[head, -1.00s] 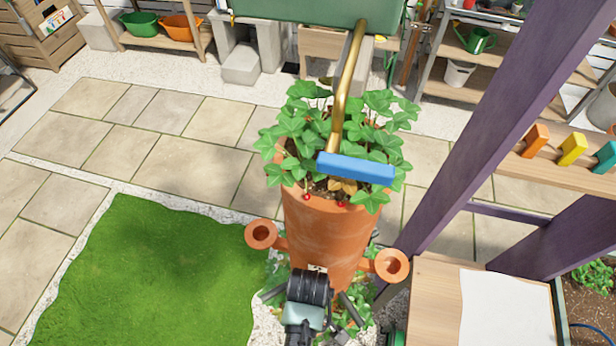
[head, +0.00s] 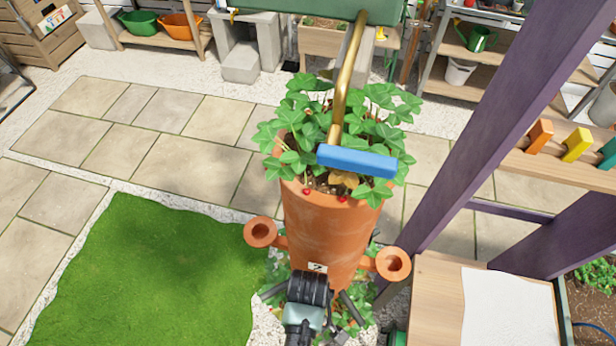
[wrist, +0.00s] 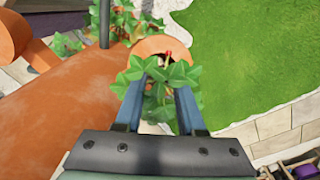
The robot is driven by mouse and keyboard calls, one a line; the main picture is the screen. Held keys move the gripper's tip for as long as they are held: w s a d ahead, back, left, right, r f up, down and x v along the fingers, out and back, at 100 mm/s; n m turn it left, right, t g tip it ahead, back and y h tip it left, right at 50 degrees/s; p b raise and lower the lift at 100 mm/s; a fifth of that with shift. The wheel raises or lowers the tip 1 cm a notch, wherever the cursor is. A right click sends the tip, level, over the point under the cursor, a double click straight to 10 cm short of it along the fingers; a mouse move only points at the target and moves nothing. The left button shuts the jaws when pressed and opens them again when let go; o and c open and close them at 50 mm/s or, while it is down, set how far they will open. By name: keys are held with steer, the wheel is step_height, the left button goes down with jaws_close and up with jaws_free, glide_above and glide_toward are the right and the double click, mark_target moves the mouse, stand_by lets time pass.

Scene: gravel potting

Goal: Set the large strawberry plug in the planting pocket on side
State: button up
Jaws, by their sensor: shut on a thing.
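My gripper (wrist: 160,88) is shut on the large strawberry plug (wrist: 158,76), whose green leaves spread around the fingertips in the wrist view. Its root end is hidden by leaves and fingers. Just beyond the leaves is an orange planting pocket (wrist: 150,45) with a small red spot in its opening; I cannot tell whether the plug touches it. The terracotta planter (head: 328,235) stands upright with a "2" label (head: 317,267) and side pockets at left (head: 261,233) and right (head: 394,264).
Strawberry plants fill the planter's top, below a brass pipe with a blue bar (head: 357,161). A purple post (head: 490,130) and wooden bench (head: 440,300) stand at right. Grass (head: 150,275) lies open at left.

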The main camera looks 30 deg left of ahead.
steer(key=shift+f, duration=0.1)
steer(key=o, duration=1.2)
steer(key=shift+o, duration=0.2)
step_height(320, 180, up, 9)
steer(key=p, duration=0.9)
stand_by(0.6)
